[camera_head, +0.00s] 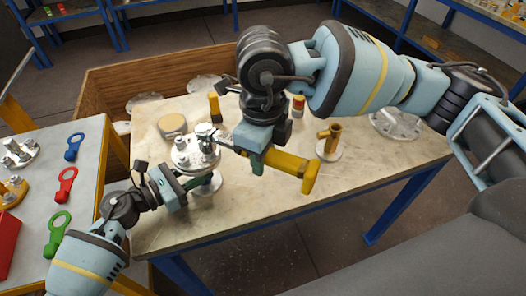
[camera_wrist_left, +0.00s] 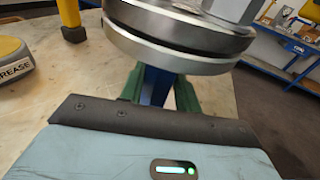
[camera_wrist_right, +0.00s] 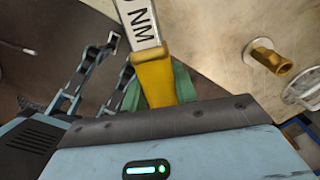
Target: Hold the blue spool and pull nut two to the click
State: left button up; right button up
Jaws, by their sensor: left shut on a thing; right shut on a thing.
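The blue spool (camera_head: 207,186) stands on the pale table under a round metal flange (camera_head: 190,160) with nuts on top. My left gripper (camera_head: 190,182) is shut on the spool's neck; in the left wrist view the blue neck (camera_wrist_left: 156,86) sits between green fingers, below the flange edge (camera_wrist_left: 165,50). My right gripper (camera_head: 258,165) is shut on a yellow-handled torque wrench (camera_head: 290,170). In the right wrist view the wrench (camera_wrist_right: 155,80) has a white label reading NM. Its head end reaches the nuts on the flange; which nut it meets, and whether it is seated, I cannot tell.
A grease tin (camera_head: 172,123), a yellow-and-black item (camera_head: 214,106) and a red-capped bottle (camera_head: 298,106) stand behind. A brass fitting (camera_head: 329,140) stands right. The table's front right is clear.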

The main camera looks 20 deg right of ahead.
jog(key=shift+f, duration=0.4)
jog(key=shift+f, duration=0.35)
jog(key=shift+f, duration=0.4)
jog(key=shift+a, duration=0.1)
pick_arm(q)
jog(key=o, duration=1)
pick_arm(e)
jog(key=shift+m, duration=0.8)
jog(key=r, duration=0.3)
jog(key=s+a+r, duration=0.1)
jog(key=r, duration=0.1)
jog(key=shift+a, duration=0.1)
